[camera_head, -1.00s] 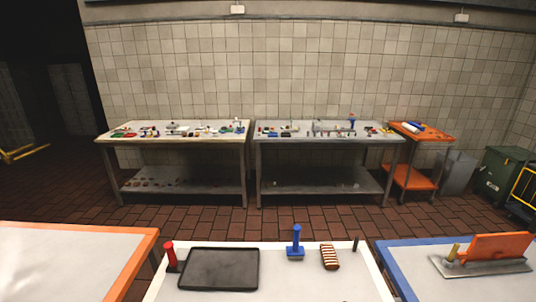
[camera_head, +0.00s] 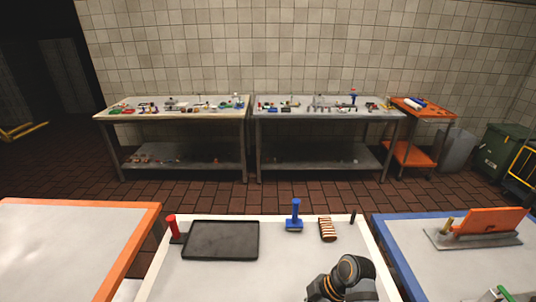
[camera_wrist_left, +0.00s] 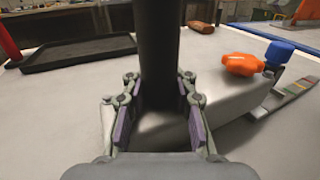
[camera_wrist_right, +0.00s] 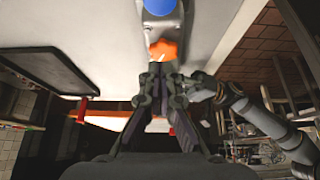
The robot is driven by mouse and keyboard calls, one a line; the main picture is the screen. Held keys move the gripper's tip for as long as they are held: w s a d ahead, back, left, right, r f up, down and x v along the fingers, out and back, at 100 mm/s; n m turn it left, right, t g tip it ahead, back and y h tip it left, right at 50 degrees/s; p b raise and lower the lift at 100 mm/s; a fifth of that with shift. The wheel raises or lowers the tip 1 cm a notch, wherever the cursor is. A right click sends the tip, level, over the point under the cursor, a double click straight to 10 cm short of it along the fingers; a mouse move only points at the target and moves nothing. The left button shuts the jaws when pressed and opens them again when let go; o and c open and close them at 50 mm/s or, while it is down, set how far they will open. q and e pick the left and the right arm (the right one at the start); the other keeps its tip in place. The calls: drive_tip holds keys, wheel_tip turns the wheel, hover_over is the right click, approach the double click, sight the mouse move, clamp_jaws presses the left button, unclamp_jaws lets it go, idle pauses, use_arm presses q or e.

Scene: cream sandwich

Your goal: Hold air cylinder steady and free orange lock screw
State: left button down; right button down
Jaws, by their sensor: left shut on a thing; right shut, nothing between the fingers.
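The dark upright air cylinder (camera_wrist_left: 160,45) stands between the fingers of my left gripper (camera_wrist_left: 165,110) in the left wrist view, and the gripper is shut on it. The orange lock screw (camera_wrist_left: 243,64) shows to the right of the cylinder, beside a blue part (camera_wrist_left: 280,50). In the right wrist view the orange lock screw (camera_wrist_right: 162,50) lies just beyond the fingertips of my right gripper (camera_wrist_right: 160,77), which is shut and empty. I cannot tell whether they touch. The blue part (camera_wrist_right: 160,7) shows beyond the screw. The head view does not show either gripper's fingers.
An orange-edged table (camera_head: 80,235) stands left; a blue-edged table (camera_head: 450,270) stands right.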

wheel_tip(320, 180, down, 6)
drive_tip(key=s, duration=0.2)
drive_tip(key=shift+s+a, duration=0.15)
drive_tip(key=shift+a, duration=0.05)
idle(0.5)
drive_tip(key=shift+a, duration=0.3)
idle(0.4)
drive_tip(key=shift+w, duration=0.35)
drive_tip(key=shift+w+d, duration=0.1)
drive_tip(key=shift+w, duration=0.9)
drive_tip(key=shift+w+a, duration=0.2)
drive_tip(key=shift+w, duration=0.1)
